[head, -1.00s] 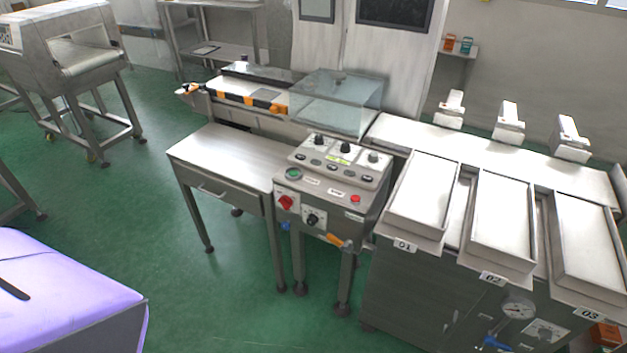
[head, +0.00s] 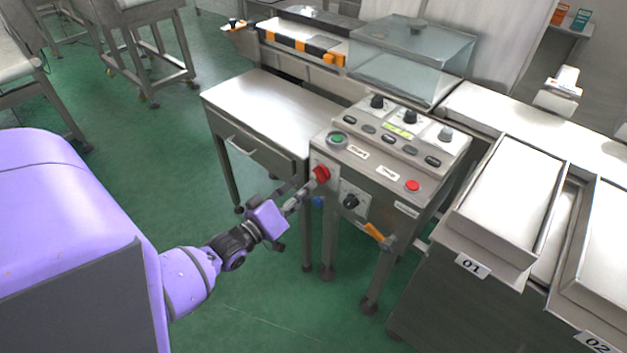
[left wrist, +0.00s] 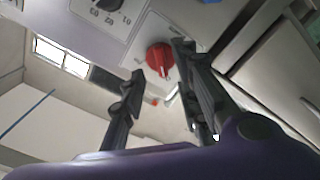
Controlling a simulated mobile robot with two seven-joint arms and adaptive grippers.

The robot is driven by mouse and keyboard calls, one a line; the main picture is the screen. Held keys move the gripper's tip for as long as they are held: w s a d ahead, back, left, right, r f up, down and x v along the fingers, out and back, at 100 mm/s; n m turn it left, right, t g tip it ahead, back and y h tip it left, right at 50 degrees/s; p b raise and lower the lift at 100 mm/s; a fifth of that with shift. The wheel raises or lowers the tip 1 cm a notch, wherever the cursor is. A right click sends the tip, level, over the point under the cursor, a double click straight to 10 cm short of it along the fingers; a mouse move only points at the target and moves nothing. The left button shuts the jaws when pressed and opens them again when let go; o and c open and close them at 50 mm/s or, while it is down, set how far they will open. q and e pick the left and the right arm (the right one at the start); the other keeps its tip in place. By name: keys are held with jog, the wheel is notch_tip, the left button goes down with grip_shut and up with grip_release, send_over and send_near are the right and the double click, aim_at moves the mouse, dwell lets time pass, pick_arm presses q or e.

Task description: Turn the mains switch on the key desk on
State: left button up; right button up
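The key desk (head: 390,165) is a grey panel on legs with knobs, buttons and a small display. The mains switch, a red rotary knob (head: 321,173), sits on its front face at the upper left. My left gripper (head: 297,196) is just in front of and left of the red knob in the head view. In the left wrist view the red knob (left wrist: 159,56) lies beyond the fingertips. The two fingers (left wrist: 158,60) are spread apart with nothing visible held between them. Whether a finger touches the knob is not clear. My right gripper is not in view.
A black knob (head: 350,201) and an orange handle (head: 375,232) are on the desk's front, right of the red knob. A steel side table (head: 270,105) stands left of the desk. Tray 01 (head: 510,195) is to the right. Green floor below is free.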

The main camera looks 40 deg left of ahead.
aim_at(317, 178)
pick_arm(q)
jog(key=w, duration=0.4)
jog(key=shift+w+d, duration=0.15)
jog(key=shift+w, duration=0.05)
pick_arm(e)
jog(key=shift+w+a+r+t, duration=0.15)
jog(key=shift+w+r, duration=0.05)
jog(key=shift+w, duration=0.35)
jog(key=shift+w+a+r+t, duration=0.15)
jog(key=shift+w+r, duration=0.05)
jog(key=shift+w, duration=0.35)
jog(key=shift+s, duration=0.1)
pick_arm(q)
jog(key=shift+c, duration=0.7)
grip_shut()
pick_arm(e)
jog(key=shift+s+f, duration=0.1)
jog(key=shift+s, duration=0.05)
